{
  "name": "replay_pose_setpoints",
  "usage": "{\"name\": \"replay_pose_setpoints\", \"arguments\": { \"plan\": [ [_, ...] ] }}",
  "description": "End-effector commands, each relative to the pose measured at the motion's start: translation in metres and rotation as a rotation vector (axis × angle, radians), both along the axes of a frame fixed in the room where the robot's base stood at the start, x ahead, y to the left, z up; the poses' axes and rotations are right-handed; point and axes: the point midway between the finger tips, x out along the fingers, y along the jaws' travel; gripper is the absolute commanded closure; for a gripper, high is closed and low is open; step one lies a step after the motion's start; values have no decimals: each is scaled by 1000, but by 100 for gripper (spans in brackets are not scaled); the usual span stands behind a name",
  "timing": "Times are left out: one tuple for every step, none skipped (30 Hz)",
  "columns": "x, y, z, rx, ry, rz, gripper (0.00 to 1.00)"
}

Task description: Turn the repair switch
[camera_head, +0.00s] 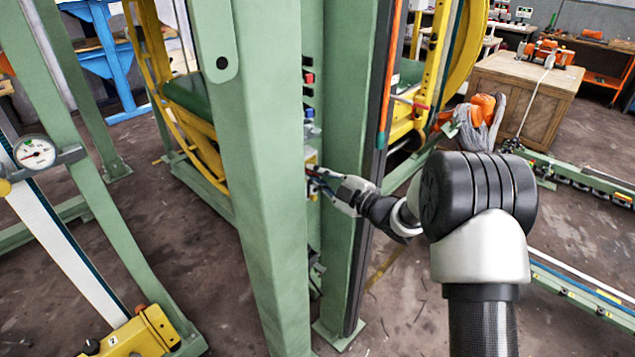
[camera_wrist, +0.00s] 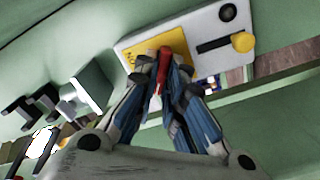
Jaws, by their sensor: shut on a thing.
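The repair switch shows in the wrist view as a red handle (camera_wrist: 163,62) in front of a yellow plate (camera_wrist: 145,58), at the top middle. The plate sits on a pale control box (camera_wrist: 208,38). My gripper (camera_wrist: 160,84) has its blue-padded fingers closed together on the red handle and covers its lower part. In the head view my gripper (camera_head: 316,180) reaches in from the right to the box between the green posts. The handle itself is hidden or too small to make out there.
The pale box also carries a black knob (camera_wrist: 228,12) and a yellow knob (camera_wrist: 243,42). A green post (camera_head: 262,200) stands close left of my gripper, another green post (camera_head: 345,150) just behind. A wooden crate (camera_head: 525,95) stands at the back right.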

Motion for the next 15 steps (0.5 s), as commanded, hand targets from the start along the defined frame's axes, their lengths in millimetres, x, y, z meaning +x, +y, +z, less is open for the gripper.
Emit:
{"name": "replay_pose_setpoints", "arguments": {
  "plan": [
    [0, 0, -1, -27, -33, 1, 100],
    [0, 0, -1, -44, -55, 1, 100],
    [0, 0, -1, -68, -85, 1, 100],
    [0, 0, -1, -85, -108, 0, 100],
    [0, 0, -1, -103, -129, 0, 100],
    [-1, 1, -1, -125, -158, 0, 100],
    [-1, 1, -1, -142, -180, 0, 100],
    [-1, 1, -1, -159, -201, 0, 100],
    [-1, 1, -1, -179, -228, 0, 100],
    [-1, 1, -1, -195, -248, 0, 100],
    [-1, 1, -1, -210, -268, 0, 100],
    [-1, 1, -1, -230, -294, 0, 100],
    [-1, 1, -2, -244, -311, 0, 100],
    [-1, 1, -2, -257, -328, 0, 100],
    [-1, 1, -2, -274, -350, 0, 100]
  ]
}}
